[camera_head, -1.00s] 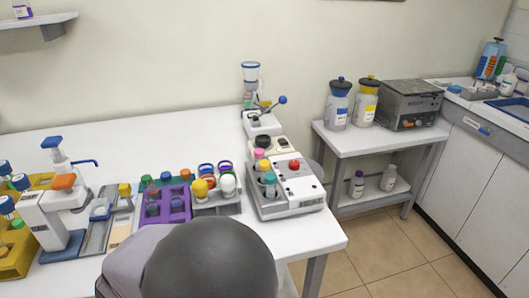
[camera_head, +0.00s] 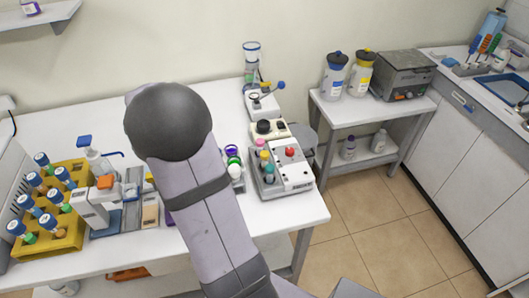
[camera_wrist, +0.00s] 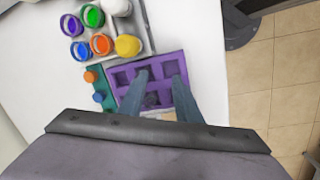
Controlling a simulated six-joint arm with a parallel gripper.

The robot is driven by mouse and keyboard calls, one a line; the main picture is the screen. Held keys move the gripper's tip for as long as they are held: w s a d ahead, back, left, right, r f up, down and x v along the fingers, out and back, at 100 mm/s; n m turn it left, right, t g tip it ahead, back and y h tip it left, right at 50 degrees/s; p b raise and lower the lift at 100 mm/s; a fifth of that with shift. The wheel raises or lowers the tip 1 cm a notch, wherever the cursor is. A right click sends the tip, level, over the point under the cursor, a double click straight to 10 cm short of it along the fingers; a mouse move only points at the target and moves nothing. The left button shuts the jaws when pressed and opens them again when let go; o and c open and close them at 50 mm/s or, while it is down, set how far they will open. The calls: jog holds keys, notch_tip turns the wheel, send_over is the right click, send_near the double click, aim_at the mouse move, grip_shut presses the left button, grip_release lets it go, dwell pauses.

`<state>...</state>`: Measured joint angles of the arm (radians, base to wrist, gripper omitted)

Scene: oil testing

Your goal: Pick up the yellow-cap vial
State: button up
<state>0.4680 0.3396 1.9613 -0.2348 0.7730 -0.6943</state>
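In the wrist view a round yellow cap (camera_wrist: 127,45) sits in a grey rack beside an orange-ringed and a blue-ringed cap. The vial body under it is hidden. Another small yellow top (camera_head: 150,178) shows in the head view at the left edge of my arm, by the grey tray. My gripper (camera_wrist: 160,76) is open, its two fingers apart over the purple rack (camera_wrist: 121,62), with no vial seen between them. The yellow cap is up and left of the fingertips in the wrist view. In the head view my arm hides the purple rack's area and my gripper.
Orange and blue caps (camera_wrist: 94,87) stand beside the purple rack. Purple, green and white tops share the grey rack. A yellow rack (camera_head: 62,238) of several vials stands left. A white-grey device (camera_head: 285,172) stands right of my arm. The table's back is mostly clear.

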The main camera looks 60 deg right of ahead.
jog(key=s+d+n+g, duration=0.1)
jog(key=s+d+g, duration=0.15)
jog(key=d, duration=0.85)
notch_tip(320, 180, up, 3)
jog(key=n+g, duration=0.1)
jog(key=n, duration=0.1)
send_over(262, 153)
jog(key=a, duration=0.1)
jog(key=shift+w+f+h, duration=0.2)
jog(key=shift+w+h, duration=0.1)
jog(key=shift+w, duration=0.05)
jog(key=shift+w+p+x, duration=0.15)
jog(key=shift+p+x, duration=0.7)
jog(key=shift+x, duration=0.95)
jog(key=shift+w+p+x, duration=0.2)
jog(key=shift+p+x, duration=0.6)
jog(key=shift+x, duration=1.05)
jog(key=shift+a+f, duration=0.1)
jog(key=c, duration=0.7)
